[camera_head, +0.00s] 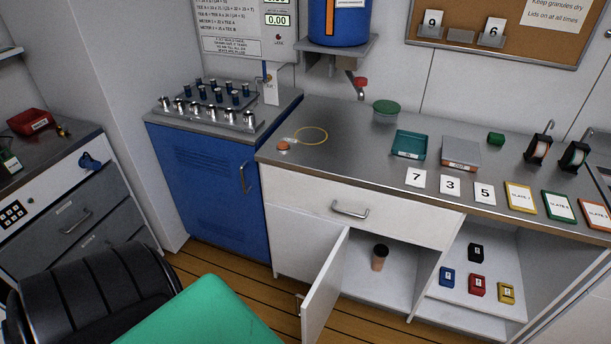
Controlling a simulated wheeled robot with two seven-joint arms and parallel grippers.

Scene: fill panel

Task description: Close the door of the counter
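The counter (360,158) has a grey metal top and a white front. Its white door (326,285) stands open, swung outward toward me from the left side of the opening. A small handle shows near the door's free edge. Behind it, the compartment (395,290) is open to view, with a brown cup with a dark top (379,258) standing inside. A white drawer (350,208) with a metal handle is shut above the opening. Neither of my grippers is in view.
A blue cabinet (215,190) stands left of the counter. Right of the compartment, an open shelf (450,282) holds small coloured blocks. A green surface (205,318) and a black ribbed shape (95,300) fill the lower left. Wooden floor (265,295) shows before the counter.

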